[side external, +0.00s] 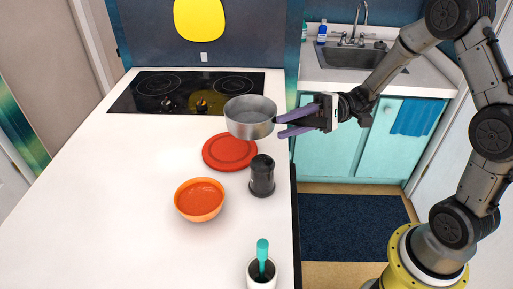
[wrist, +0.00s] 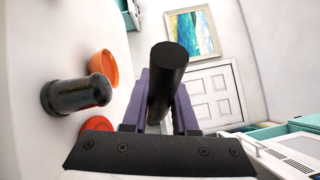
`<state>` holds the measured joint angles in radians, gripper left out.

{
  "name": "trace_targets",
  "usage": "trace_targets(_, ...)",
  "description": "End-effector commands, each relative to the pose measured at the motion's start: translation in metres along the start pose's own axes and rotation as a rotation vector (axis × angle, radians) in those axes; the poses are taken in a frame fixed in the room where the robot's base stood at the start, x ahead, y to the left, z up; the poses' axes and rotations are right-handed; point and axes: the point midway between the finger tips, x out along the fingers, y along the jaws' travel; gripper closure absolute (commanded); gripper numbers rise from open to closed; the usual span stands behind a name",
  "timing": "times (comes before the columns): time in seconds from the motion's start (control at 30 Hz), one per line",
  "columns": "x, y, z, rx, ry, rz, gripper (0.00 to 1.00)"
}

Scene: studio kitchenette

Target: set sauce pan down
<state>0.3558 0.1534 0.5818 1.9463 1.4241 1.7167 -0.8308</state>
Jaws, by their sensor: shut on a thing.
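The grey sauce pan (side external: 247,122) is held upright, overlapping the back right of a red plate (side external: 222,155) in the side external view. It appears raised above the counter, though the exact gap is hard to tell. My gripper (side external: 283,120), with purple fingers, is shut on the pan's black handle and reaches in from the right. In the wrist view the black handle (wrist: 170,75) stands between the fingers; the pan's bowl is not seen there.
A dark canister (side external: 262,176) stands just in front of the pan. An orange bowl (side external: 200,200) and a white cup with a teal-handled utensil (side external: 262,262) are nearer. A black stovetop (side external: 185,92) lies behind. The counter's left side (side external: 110,190) is clear.

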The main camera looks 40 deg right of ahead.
Motion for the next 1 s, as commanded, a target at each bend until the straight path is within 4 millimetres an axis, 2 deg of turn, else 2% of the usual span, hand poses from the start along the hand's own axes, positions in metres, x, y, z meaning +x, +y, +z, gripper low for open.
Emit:
trace_targets(0.1, 0.011, 0.009, -0.027, 0.001, -0.003, -0.002, 1.00)
trace_targets(0.2, 0.016, 0.023, -0.044, 0.002, -0.003, -0.001, 1.00)
trace_targets(0.4, 0.022, 0.041, -0.068, -0.003, -0.002, -0.002, 1.00)
trace_targets(0.57, 0.025, 0.047, -0.076, -0.003, -0.001, -0.001, 1.00)
trace_targets(0.8, 0.024, 0.074, -0.087, -0.001, -0.001, -0.001, 1.00)
trace_targets(1.0, 0.024, 0.078, -0.088, -0.004, -0.001, -0.001, 1.00)
